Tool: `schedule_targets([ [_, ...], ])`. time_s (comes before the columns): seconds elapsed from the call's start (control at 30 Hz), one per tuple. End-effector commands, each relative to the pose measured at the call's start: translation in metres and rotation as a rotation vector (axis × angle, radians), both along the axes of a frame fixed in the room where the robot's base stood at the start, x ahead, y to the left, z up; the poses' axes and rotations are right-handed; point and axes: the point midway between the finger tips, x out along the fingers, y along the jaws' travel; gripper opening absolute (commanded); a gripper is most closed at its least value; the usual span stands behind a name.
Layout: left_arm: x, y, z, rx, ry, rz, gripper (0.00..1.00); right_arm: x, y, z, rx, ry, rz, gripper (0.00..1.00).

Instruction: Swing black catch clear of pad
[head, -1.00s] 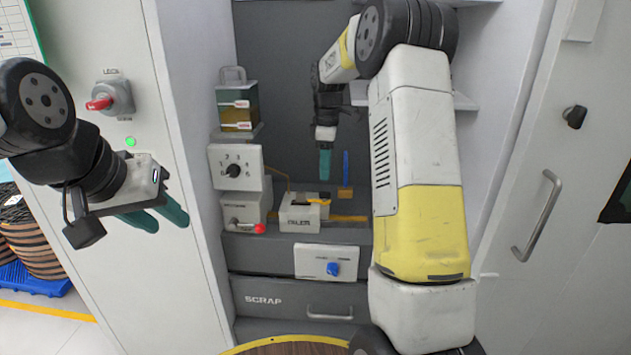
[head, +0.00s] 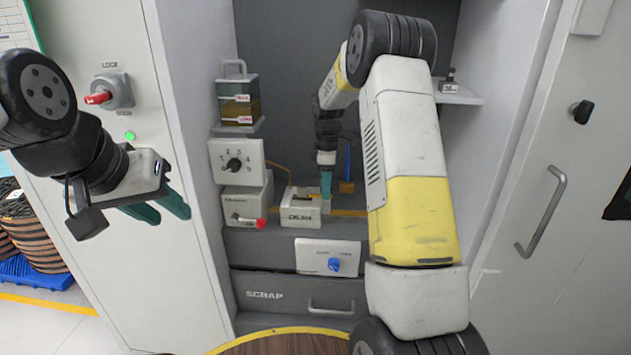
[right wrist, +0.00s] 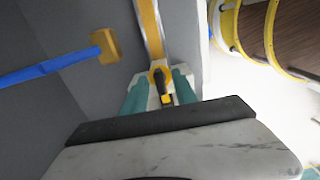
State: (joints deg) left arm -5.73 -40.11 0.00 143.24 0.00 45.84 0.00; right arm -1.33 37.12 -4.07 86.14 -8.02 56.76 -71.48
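The black catch (right wrist: 164,88) shows in the right wrist view as a short dark lever with yellow at both ends, over a small white box. In the head view the white box (head: 300,216) sits on a grey ledge; the catch there is mostly hidden by my right gripper. My right gripper (right wrist: 158,92) is open, its teal fingers on either side of the catch; I cannot tell whether they touch it. It also shows in the head view (head: 326,190), pointing down at the box. My left gripper (head: 160,210) is open and empty at the left. I cannot make out the pad clearly.
A lever with a red knob (head: 261,223) and a numbered dial (head: 234,165) stand left of the box. A blue rod on a yellow block (head: 347,187) stands to the right. A yellow strip (right wrist: 150,28) runs up to the box. A blue knob (head: 334,264) is below.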

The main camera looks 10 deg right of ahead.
Motion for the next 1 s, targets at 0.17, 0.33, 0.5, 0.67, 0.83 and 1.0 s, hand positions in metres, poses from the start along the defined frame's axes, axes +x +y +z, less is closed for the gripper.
schedule_targets([
  [0.17, 0.0, 0.0, 0.0, 0.0, 0.0, 0.0, 0.36, 0.0, 0.0, 0.0002, 0.0, 0.0, 0.0, 0.1],
  [0.33, 0.0, 0.0, 0.0, 0.0, 0.0, 0.0, 0.36, 0.0001, 0.0, 0.0004, 0.0, 0.0, 0.0, 0.0],
  [0.5, 0.0, 0.0, 0.0, 0.0, 0.0, 0.0, 0.36, 0.0001, 0.0, 0.0005, 0.0, -0.001, -0.005, 0.0],
  [0.67, 0.0, 0.0, 0.0, 0.0, 0.0, 0.0, 0.36, 0.0002, -0.0002, 0.0006, 0.0, -0.001, -0.039, 0.0],
  [0.83, 0.0, 0.0, 0.0, 0.0, 0.0, 0.0, 0.36, 0.0002, -0.0003, 0.0007, 0.0, -0.001, -0.125, 0.0],
  [1.0, 0.0, 0.0, 0.0, 0.0, 0.0, 0.0, 0.36, 0.0003, -0.0005, 0.0008, -0.001, -0.001, -0.261, 0.0],
])
